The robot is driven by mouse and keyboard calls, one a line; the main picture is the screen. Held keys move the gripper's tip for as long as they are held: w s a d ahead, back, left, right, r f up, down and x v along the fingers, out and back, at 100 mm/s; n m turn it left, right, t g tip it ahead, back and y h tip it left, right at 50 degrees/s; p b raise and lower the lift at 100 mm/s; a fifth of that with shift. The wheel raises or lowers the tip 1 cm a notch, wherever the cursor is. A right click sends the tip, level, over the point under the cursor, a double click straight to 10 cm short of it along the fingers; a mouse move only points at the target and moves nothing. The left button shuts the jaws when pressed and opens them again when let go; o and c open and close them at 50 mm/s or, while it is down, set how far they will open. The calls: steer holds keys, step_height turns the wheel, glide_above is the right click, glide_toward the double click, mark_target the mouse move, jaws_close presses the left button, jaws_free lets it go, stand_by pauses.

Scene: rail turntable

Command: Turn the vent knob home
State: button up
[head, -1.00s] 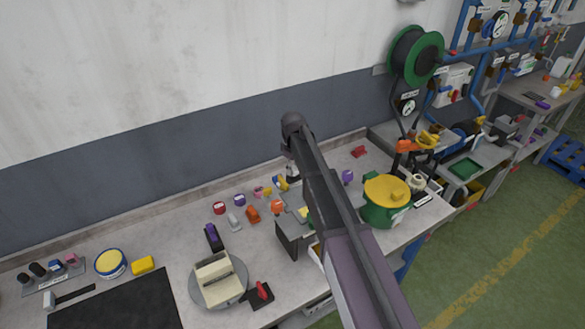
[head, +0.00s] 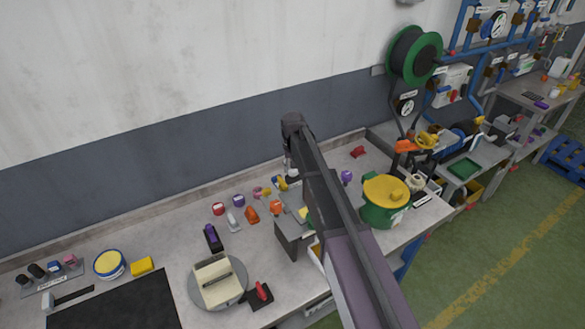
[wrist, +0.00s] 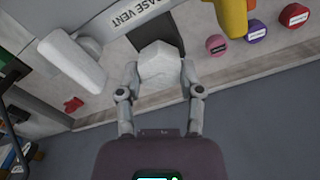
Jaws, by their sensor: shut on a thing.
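The vent knob (wrist: 160,78) is a pale, blocky grip in the wrist view, beside a panel lettered "ASE VENT" (wrist: 116,20). A dark patch lies behind it. My gripper (wrist: 159,70) has one finger on each side of the knob and is shut on it. The knob's turned angle against any mark cannot be read. In the head view my arm covers much of this spot, and the knob cannot be made out clearly there.
A rounded white bar (wrist: 72,58) lies left of the knob in the wrist view. A yellow part (wrist: 234,18) and pink, purple and red round pieces (wrist: 257,29) are to the right. In the head view, a green pot with yellow lid (head: 386,190) and a turntable (head: 218,284) flank my arm.

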steer(key=shift+s+m, duration=0.1)
steer(key=shift+m, duration=0.4)
steer(key=o, duration=1.1)
steer(key=shift+o, duration=0.2)
steer(key=shift+n, duration=0.4)
